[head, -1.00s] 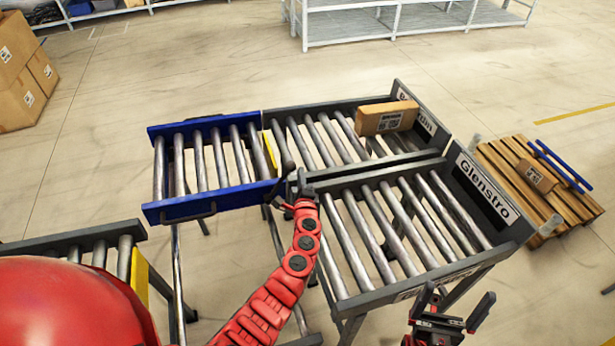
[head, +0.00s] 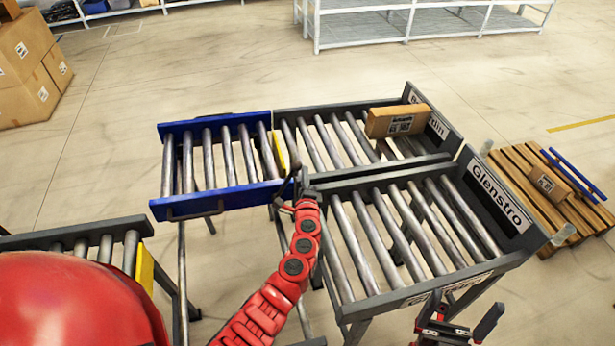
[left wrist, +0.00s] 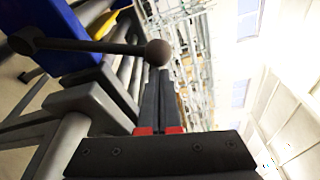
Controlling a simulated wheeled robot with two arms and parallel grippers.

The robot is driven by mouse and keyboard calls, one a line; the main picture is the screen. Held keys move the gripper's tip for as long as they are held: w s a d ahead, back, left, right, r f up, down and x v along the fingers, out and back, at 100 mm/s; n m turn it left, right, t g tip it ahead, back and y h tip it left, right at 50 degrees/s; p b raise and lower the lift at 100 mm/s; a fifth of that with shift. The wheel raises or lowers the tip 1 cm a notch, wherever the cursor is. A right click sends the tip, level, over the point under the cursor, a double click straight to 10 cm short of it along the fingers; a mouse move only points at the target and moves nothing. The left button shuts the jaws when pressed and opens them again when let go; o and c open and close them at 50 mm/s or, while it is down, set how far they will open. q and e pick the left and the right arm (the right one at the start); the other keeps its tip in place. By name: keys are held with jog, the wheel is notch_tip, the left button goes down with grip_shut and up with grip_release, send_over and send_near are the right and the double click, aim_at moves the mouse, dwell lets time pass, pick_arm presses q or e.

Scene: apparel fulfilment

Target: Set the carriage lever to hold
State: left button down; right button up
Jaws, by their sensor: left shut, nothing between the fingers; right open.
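The carriage (head: 220,200) is a blue-framed roller section at the left end of the two grey roller lanes. Its lever (left wrist: 95,46) is a dark rod with a round ball knob (left wrist: 158,52), seen in the left wrist view. My left gripper (left wrist: 157,85) is shut and empty, its fingertips just below the knob in that picture; I cannot tell whether they touch it. In the head view my left gripper (head: 299,183) is at the carriage's right front corner and partly hides the lever. My right gripper (head: 462,325) is open and empty at the bottom right.
A cardboard box (head: 397,120) lies on the far lane. The near lane's rollers (head: 410,230) are bare. A wooden pallet (head: 520,170) stands at right, stacked boxes (head: 30,70) at far left. Another roller section (head: 90,240) is at the lower left.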

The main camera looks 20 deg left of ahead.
pick_arm(q)
jog(key=s+a+n+t+b, duration=0.1)
jog(key=s+a+n+b, duration=0.3)
jog(key=a+n+b, duration=0.1)
jog(key=s+a+r+n+t+y+b, duration=0.1)
jog(key=s+a+n+b, duration=0.3)
jog(key=a+b, duration=0.3)
jog(key=shift+r+n+b, duration=0.3)
jog(key=shift+n+b, duration=0.5)
jog(key=shift+b, duration=0.6)
